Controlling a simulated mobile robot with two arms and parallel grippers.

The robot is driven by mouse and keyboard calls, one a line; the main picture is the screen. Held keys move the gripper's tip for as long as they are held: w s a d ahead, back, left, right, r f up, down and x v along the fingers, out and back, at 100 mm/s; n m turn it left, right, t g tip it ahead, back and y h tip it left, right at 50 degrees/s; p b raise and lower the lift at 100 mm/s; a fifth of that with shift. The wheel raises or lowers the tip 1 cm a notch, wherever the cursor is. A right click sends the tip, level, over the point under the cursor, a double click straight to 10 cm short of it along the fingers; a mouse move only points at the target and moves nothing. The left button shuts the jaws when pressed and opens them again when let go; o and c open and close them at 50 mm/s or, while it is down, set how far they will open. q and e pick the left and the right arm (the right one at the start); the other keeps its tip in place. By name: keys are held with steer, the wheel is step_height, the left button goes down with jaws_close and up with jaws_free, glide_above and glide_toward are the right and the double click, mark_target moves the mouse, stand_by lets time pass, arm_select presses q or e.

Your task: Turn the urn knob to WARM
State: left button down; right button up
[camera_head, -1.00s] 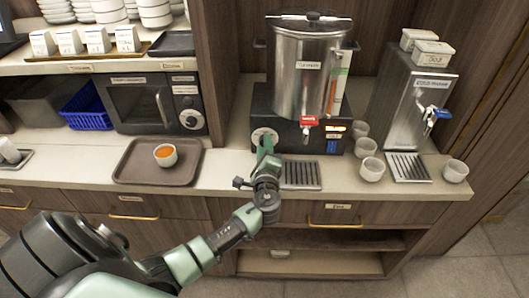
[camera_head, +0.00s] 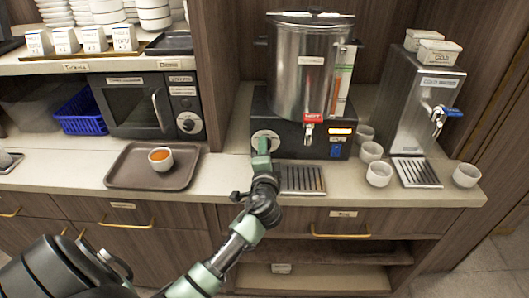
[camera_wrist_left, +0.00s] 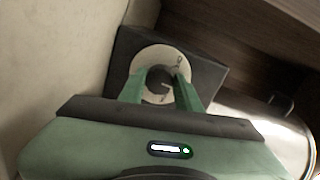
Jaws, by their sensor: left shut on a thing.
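The steel urn (camera_head: 305,75) stands on a black base (camera_head: 285,120) with a red-handled tap (camera_head: 312,119) and an orange-lit display (camera_head: 341,131). The knob's pale dial (camera_head: 265,136) is on the left of the base's front. My left gripper (camera_head: 263,150) is at the dial. In the left wrist view, the green fingers (camera_wrist_left: 160,92) are shut on the dark knob (camera_wrist_left: 158,78) at the centre of the pale round dial (camera_wrist_left: 151,57). The dial's marks are too small to read. My right gripper is not in view.
A slatted drip tray (camera_head: 302,180) lies below the tap. Several small cups (camera_head: 379,174) stand right of the urn. A brown tray (camera_head: 125,178) with a cup of orange sauce (camera_head: 161,159) is at left. A water dispenser (camera_head: 420,105) stands at right.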

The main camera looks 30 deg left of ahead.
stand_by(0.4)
arm_select(q)
steer(key=c, duration=1)
jaws_free()
steer(key=b+v, duration=0.1)
steer(key=v, duration=0.5)
steer(key=shift+s+d, duration=0.15)
steer(key=shift+s, duration=0.1)
steer(key=shift+s+d+r, duration=0.1)
steer(key=shift+s+d, duration=0.2)
steer(key=shift+s, duration=0.15)
